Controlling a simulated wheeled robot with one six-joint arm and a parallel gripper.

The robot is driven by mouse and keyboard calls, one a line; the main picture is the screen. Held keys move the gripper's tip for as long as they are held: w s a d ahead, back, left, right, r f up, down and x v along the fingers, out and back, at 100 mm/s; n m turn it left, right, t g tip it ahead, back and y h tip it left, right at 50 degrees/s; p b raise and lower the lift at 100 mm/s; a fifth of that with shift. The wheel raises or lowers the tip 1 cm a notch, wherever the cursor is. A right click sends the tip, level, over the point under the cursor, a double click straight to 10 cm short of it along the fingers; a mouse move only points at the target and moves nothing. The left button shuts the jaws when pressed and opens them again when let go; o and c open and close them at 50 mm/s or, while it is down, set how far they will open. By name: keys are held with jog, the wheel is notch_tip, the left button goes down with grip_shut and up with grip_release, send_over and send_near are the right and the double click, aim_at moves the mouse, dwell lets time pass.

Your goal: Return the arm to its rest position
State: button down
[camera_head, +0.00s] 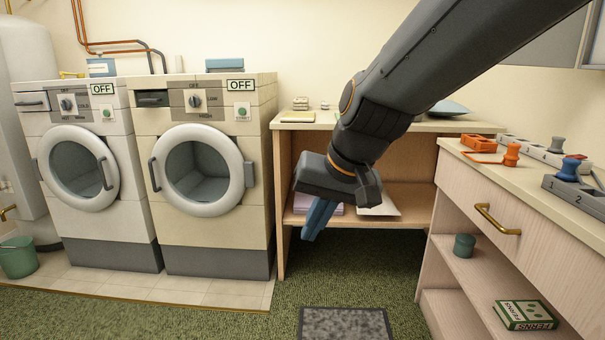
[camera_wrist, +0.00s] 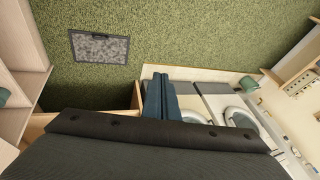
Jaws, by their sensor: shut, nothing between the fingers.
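My gripper (camera_head: 318,220) hangs from the arm, which reaches in from the top right in the head view. Its blue fingers are together with nothing between them, and they point down in front of the open shelf unit (camera_head: 281,205). In the wrist view the gripper (camera_wrist: 158,78) shows as blue fingers side by side, above the green carpet's edge by the machines. The fingers touch nothing that I can see.
Two washing machines (camera_head: 203,230) stand at the left, both marked OFF. A drawer cabinet (camera_head: 520,245) stands at the right, with an orange tray (camera_head: 478,142) and numbered block (camera_head: 575,197) on top. A grey mat (camera_head: 345,324) lies on the open green carpet (camera_head: 290,290).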

jog(key=s+d+f+n+g+h+p, duration=0.15)
jog(key=s+d+f, duration=0.25)
jog(key=s, duration=0.5)
jog(key=s+d+f+n+g+h, duration=0.2)
jog(key=s+d+f, duration=0.1)
jog(key=s, duration=0.5)
jog(key=d+r+m+p, duration=0.4)
jog(key=d+r+p, duration=0.6)
jog(key=p, duration=1)
notch_tip(320, 180, up, 2)
jog(key=shift+d+r, duration=0.1)
jog(key=shift+d, duration=0.15)
